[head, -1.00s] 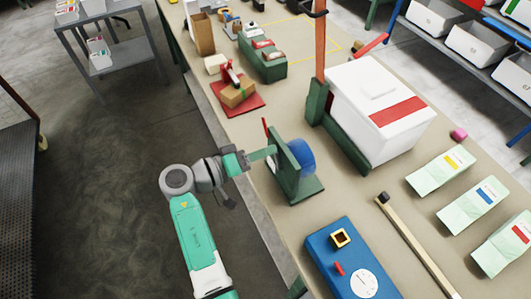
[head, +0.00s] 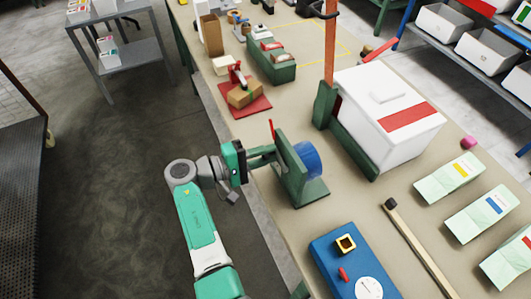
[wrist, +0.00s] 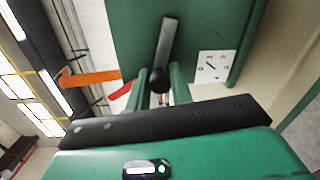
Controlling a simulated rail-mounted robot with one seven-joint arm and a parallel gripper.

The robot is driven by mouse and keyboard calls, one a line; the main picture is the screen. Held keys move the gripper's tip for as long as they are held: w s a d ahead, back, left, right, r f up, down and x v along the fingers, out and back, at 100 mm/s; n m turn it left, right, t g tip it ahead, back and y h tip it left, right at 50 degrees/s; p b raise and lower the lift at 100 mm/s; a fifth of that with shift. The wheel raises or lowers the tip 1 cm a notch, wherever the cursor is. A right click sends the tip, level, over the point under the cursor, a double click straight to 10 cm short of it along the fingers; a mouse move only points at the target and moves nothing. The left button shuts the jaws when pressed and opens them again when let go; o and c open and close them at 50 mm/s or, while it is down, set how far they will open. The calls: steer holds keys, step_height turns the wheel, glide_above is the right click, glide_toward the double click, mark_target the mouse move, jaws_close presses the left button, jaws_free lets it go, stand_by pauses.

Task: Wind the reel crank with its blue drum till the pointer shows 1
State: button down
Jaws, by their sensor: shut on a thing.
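The reel stand (head: 292,190) is a green upright plate on a base at the table's near edge, with the blue drum (head: 310,160) on its far side. My gripper (head: 268,153) reaches the plate's near side. In the wrist view, my gripper (wrist: 159,88) is shut on the crank's black knob (wrist: 160,76), its fingers on either side of it. The grey crank arm (wrist: 168,42) runs from the knob up the picture. A white dial card (wrist: 213,66) with a dark pointer is on the plate, right of the crank; its marks are too small to read.
A red lever (head: 272,130) stands beside the reel plate. A white press box (head: 385,145) with an orange post (head: 330,50) is behind it. A blue panel (head: 325,255) with a dial lies in front. A wooden bar (head: 420,250) lies to the right.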

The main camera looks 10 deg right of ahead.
steer(key=shift+f+n, duration=0.1)
steer(key=shift+n, duration=0.3)
steer(key=c, duration=1.3)
jaws_free()
steer(key=a, duration=0.2)
steer(key=s+a, duration=0.1)
steer(key=a, duration=0.4)
steer(key=shift+s+a+r, duration=0.15)
steer(key=shift+a+r, duration=0.05)
steer(key=shift+a, duration=0.15)
